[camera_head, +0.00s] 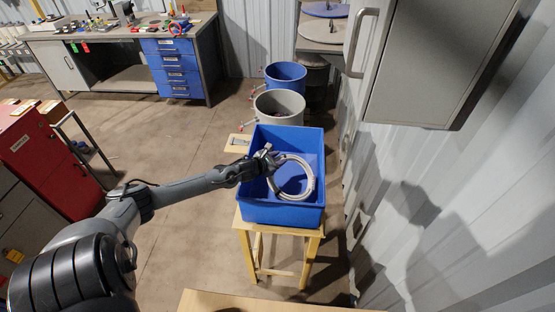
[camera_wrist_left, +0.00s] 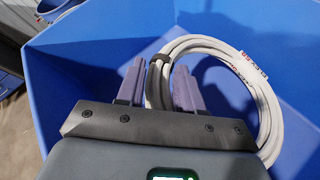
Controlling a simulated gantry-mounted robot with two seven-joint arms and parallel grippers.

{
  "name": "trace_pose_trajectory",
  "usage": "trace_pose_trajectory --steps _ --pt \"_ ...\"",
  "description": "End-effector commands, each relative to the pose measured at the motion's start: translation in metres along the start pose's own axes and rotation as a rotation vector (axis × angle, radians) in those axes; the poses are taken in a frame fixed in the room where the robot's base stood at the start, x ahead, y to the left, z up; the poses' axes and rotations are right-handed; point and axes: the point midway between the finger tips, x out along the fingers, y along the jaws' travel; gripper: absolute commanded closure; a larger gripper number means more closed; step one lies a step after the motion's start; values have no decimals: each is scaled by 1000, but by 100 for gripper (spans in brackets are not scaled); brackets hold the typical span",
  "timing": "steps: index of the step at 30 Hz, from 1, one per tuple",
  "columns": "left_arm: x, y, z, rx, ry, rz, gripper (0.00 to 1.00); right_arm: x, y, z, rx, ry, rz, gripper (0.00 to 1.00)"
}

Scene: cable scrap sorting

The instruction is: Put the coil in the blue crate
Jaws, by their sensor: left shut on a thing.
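The coil (camera_head: 309,187) is a ring of pale grey cable. The blue crate (camera_head: 283,214) is a deep open box on a wooden stand. My left gripper (camera_head: 268,160) reaches in from the left over the crate and is shut on the coil's side. In the left wrist view the coil (camera_wrist_left: 262,92) has a dark tie and red-and-white markings, and part of it passes between the fingers of my left gripper (camera_wrist_left: 158,85). The blue crate's walls (camera_wrist_left: 85,42) surround it there. I cannot tell whether the coil touches the crate floor. My right gripper is not in view.
The wooden stand (camera_head: 247,250) holds the crate. A grey bin (camera_head: 280,107) and a blue bin (camera_head: 286,75) stand behind it. A grey wall cabinet (camera_head: 430,65) hangs at the upper right. A wooden table edge (camera_head: 260,302) is at the bottom. Open floor lies to the left.

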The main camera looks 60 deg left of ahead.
Motion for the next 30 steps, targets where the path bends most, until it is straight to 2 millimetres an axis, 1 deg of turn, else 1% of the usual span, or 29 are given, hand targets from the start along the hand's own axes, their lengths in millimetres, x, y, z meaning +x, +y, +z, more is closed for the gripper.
trace_pose_trajectory --steps 4,5,9,10,17,23,26,27,30 --pt "0 1 2 -1 -5 2 100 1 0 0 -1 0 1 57" --pt "0 0 0 0 -1 1 61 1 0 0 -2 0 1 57" --pt "0 0 0 0 -1 1 39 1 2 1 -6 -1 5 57" --pt "0 0 0 0 -1 1 38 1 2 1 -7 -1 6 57" --pt "0 0 0 0 0 0 38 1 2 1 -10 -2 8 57" --pt "-3 2 6 -2 0 0 38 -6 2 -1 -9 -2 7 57" --pt "-7 6 14 -2 -1 1 38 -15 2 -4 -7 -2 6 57" --pt "-10 5 9 2 2 0 38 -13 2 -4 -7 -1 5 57" --pt "-22 5 9 5 3 0 38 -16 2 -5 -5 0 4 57"
